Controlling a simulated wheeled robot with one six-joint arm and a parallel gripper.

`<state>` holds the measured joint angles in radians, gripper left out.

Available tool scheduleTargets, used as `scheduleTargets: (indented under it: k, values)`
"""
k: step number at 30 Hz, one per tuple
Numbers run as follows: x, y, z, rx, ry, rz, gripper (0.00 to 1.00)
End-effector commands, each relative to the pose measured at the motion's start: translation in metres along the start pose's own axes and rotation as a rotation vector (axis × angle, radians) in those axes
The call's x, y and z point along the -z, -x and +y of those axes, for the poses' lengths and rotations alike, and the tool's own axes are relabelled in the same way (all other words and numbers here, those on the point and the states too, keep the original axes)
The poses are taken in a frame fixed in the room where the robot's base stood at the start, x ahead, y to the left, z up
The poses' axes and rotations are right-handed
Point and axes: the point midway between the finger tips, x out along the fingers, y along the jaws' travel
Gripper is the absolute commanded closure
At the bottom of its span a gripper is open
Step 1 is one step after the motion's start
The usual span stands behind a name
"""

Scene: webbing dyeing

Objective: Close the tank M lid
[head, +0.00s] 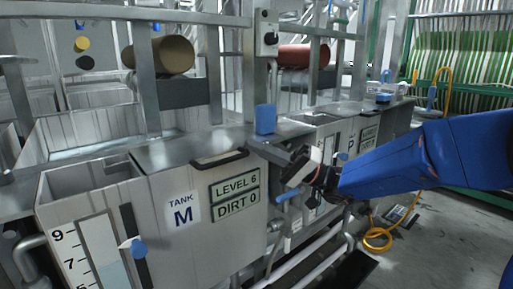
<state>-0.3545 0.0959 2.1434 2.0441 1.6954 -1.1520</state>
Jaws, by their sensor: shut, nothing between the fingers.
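Tank M (155,225) is the pale tank at the front left, with a "TANK M" label and a "LEVEL 6, DIRT 0" sign on its front. A flat grey lid (170,150) with a dark-framed handle (218,158) lies over the right part of its top. The left part of the top shows an open hollow (90,180). My gripper (296,168) is shut and empty, to the right of the tank's corner and the lid handle, apart from both. My blue arm reaches in from the right.
A blue block (265,118) stands on the ledge behind my gripper. A blue tap handle (288,195) sits just below it. Metal posts (145,80) rise behind the lid. A yellow hose (378,238) lies on the right floor.

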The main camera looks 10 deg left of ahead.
Motion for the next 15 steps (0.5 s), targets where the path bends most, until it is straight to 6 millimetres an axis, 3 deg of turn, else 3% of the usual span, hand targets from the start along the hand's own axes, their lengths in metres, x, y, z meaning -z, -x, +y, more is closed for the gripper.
scheduleTargets:
  k: [1, 15]
  values:
    - [-0.008, 0.012, 0.016, -0.028, -0.028, -0.003, 1.00]
    - [-0.004, 0.088, 0.005, -0.012, -0.012, 0.002, 1.00]
